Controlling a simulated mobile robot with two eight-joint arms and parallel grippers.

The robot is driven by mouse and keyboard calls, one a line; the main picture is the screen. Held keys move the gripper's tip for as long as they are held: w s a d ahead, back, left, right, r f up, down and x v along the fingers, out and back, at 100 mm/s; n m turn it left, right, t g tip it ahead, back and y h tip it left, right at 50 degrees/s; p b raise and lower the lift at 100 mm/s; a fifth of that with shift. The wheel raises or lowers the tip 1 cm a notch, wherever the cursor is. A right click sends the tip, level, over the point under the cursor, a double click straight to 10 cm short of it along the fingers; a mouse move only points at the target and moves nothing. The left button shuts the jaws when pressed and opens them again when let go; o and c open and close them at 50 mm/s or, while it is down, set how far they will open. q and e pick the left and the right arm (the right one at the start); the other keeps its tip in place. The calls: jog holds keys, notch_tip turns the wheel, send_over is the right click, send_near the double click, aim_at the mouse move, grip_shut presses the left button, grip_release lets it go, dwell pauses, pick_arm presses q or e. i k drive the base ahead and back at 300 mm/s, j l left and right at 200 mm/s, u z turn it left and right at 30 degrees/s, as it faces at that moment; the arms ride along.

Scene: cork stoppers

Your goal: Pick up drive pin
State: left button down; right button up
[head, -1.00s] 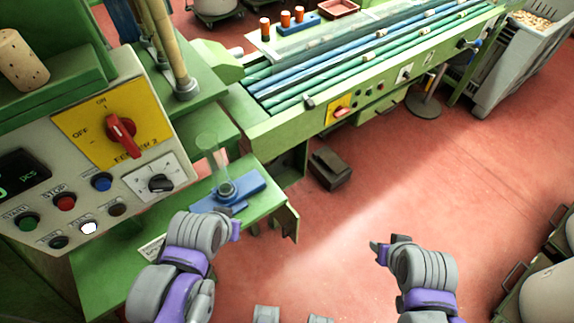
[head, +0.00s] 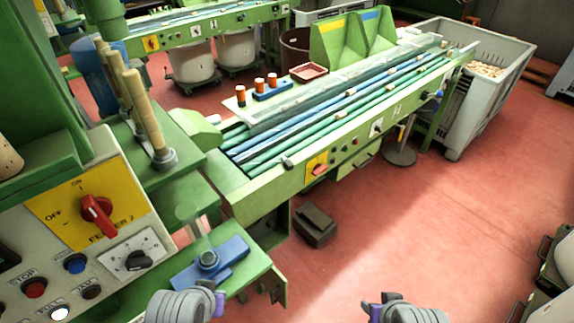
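I cannot tell for certain which item is the drive pin. An upright orange-topped dark cylinder (head: 240,95) stands on the conveyor machine's left end. Two similar orange cylinders (head: 266,82) stand in a blue block (head: 272,91) to its right. A clear tube in a grey collar (head: 208,258) stands on a blue fixture (head: 226,268) on the green shelf. My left gripper (head: 219,303) is at the bottom, just below the fixture and apart from it. My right gripper (head: 372,309) is over the floor. Both grippers show only small purple and dark parts; their fingers are mostly hidden.
The control panel (head: 75,240) with a red rotary switch (head: 98,215) stands at left. The green conveyor machine (head: 330,150) runs to the back right. A red-brown tray (head: 308,72) is on it. A dark box (head: 314,228) lies on the floor; open red floor (head: 440,220) is at right.

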aim_at(288, 164)
jog(key=u, duration=0.35)
jog(key=i+l+u, duration=0.15)
jog(key=l+u, duration=0.65)
jog(key=u, duration=0.15)
jog(key=l+u, duration=0.2)
jog(key=l, duration=1.3)
jog(key=i, duration=0.1)
